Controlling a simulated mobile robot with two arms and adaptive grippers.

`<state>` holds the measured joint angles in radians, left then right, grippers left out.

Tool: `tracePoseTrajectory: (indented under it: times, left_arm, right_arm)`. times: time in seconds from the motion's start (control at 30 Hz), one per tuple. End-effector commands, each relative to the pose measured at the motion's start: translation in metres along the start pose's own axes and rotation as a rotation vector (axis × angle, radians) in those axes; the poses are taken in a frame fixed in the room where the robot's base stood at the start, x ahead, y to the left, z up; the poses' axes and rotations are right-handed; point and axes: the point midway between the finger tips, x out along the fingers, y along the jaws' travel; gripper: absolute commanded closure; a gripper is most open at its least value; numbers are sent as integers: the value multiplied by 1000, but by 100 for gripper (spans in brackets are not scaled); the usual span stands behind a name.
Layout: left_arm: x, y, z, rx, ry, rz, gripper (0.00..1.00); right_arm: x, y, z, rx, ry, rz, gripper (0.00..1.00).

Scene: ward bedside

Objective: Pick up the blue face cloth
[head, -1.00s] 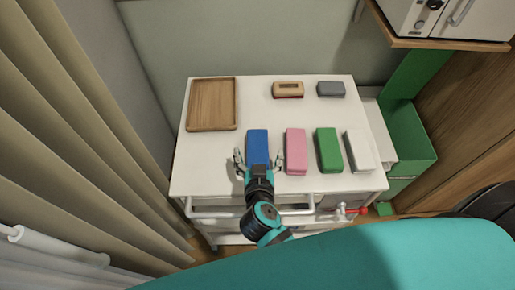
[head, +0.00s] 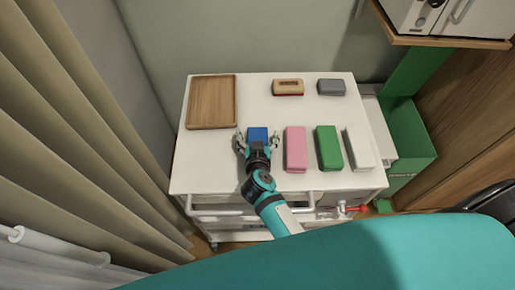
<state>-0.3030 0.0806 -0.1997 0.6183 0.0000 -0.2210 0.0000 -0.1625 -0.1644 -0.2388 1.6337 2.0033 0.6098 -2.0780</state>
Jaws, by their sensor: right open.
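The blue face cloth (head: 257,134) lies on the white cart top (head: 262,104), a folded block partly hidden under my right gripper. Only its far end shows in the head view. My right gripper (head: 257,136) is open, with one finger on the left and one on the right of the cloth. I cannot tell whether the fingers touch it. My left gripper is not in view.
A pink block (head: 295,149), a green block (head: 328,148) and a white block (head: 359,148) lie right of the cloth. Behind are a wooden tray (head: 211,102), a tan-and-red item (head: 288,87) and a grey block (head: 331,87). A teal bed surface (head: 370,255) is in front.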

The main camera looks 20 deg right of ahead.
Motion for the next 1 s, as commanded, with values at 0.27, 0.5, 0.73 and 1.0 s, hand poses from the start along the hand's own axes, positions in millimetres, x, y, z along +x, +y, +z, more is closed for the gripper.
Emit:
tracePoseTrajectory:
  times: [0.27, 0.5, 0.73, 1.0]
  left_arm:
    - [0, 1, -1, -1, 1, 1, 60]
    - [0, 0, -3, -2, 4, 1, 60]
    - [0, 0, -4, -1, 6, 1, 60]
    - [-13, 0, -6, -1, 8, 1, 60]
  right_arm:
    - [0, 0, 0, 0, 0, 0, 38]
    - [0, 0, 1, -1, -1, 1, 63]
    - [-1, 1, 0, -2, -1, 1, 64]
    - [-15, 0, -38, 1, 5, 0, 64]
